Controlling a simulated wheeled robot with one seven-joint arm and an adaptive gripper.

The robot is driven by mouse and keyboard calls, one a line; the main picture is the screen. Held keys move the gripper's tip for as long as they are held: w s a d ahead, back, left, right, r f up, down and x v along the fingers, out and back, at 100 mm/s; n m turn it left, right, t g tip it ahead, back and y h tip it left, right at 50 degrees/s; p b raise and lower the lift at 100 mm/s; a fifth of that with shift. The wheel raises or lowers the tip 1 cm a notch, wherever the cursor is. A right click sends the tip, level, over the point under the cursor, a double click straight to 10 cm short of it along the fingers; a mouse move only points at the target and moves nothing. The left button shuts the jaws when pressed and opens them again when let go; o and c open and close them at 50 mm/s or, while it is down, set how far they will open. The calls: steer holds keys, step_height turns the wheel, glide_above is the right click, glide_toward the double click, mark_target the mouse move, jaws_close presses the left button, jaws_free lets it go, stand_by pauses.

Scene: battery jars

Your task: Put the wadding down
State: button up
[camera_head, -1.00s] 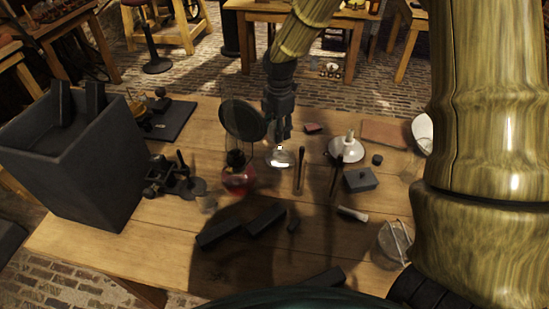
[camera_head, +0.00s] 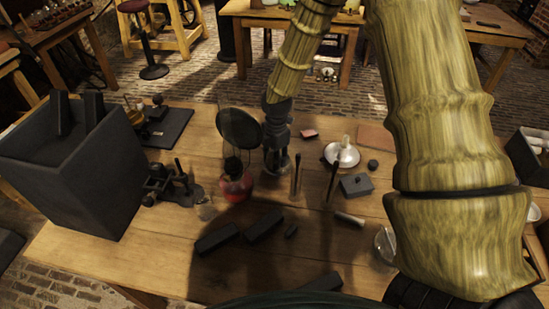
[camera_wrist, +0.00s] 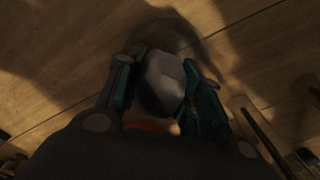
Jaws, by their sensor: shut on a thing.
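The wadding (camera_wrist: 163,82) is a pale, rounded lump between the two fingers of my gripper (camera_wrist: 165,92) in the wrist view. The fingers touch it on both sides, and its lower part is in shadow. In the head view my gripper (camera_head: 277,165) points down, low over the middle of the wooden table (camera_head: 160,235), just right of a red-filled glass vessel (camera_head: 236,187). The wadding is hard to make out there behind the fingers. I cannot tell whether it touches the table.
A dark round disc (camera_head: 239,128) stands just left of my gripper. Two thin upright rods (camera_head: 297,178) (camera_head: 333,182) and a grey lidded box (camera_head: 356,185) are to the right. Dark blocks (camera_head: 264,223) lie in front. A large dark bin (camera_head: 75,165) stands at the left.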

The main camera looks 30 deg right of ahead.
steer(key=shift+f, duration=0.25)
steer(key=shift+f, duration=0.1)
steer(key=o, duration=0.8)
steer(key=shift+w, duration=0.1)
step_height(320, 180, up, 12)
steer(key=shift+r+b, duration=0.15)
steer(key=shift+b, duration=0.55)
